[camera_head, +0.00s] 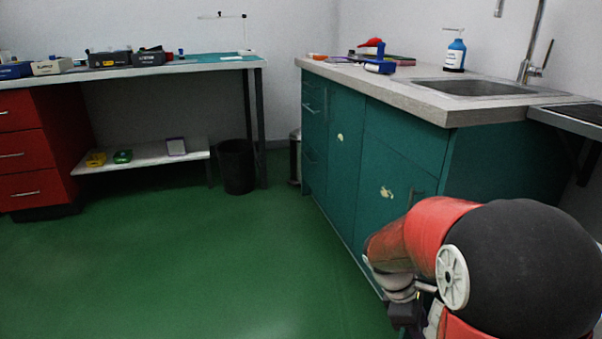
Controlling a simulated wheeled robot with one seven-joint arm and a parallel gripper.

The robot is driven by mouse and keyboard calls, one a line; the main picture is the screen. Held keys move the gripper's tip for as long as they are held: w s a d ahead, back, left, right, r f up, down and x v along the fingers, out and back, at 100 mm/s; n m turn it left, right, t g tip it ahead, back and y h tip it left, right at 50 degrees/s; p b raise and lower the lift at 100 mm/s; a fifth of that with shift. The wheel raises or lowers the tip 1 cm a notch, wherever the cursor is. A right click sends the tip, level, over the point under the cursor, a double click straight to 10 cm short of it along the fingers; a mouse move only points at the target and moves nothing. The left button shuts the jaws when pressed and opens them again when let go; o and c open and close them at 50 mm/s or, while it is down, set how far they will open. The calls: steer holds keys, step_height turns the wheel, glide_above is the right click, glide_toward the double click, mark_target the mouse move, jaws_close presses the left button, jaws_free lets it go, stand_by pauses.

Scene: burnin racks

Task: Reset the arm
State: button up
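My own arm, in red and black, fills the lower right of the head view, folded in front of the teal cabinet. Its dark end part (405,318) shows at the bottom edge, pointing down. The fingertips are not clearly visible, so I cannot tell whether the gripper is open or shut. Nothing can be seen held in it.
A teal cabinet (345,165) with a sink (475,88) and blue bottle (455,55) stands close on the right. A workbench (200,66) with red drawers (25,155) stands at the back left. A black bin (237,167) stands beside it. The green floor (190,260) is clear.

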steer(key=s+a+r+m+t+y+p, duration=0.2)
steer(key=s+r+m, duration=0.4)
steer(key=r, duration=0.3)
steer(key=s+a+r+m+t+y+p, duration=0.2)
steer(key=s+a+r+m+t, duration=0.3)
steer(key=r, duration=0.4)
steer(key=shift+s+a+m+y, duration=0.8)
steer(key=shift+s+a+m, duration=0.15)
steer(key=shift+s, duration=0.2)
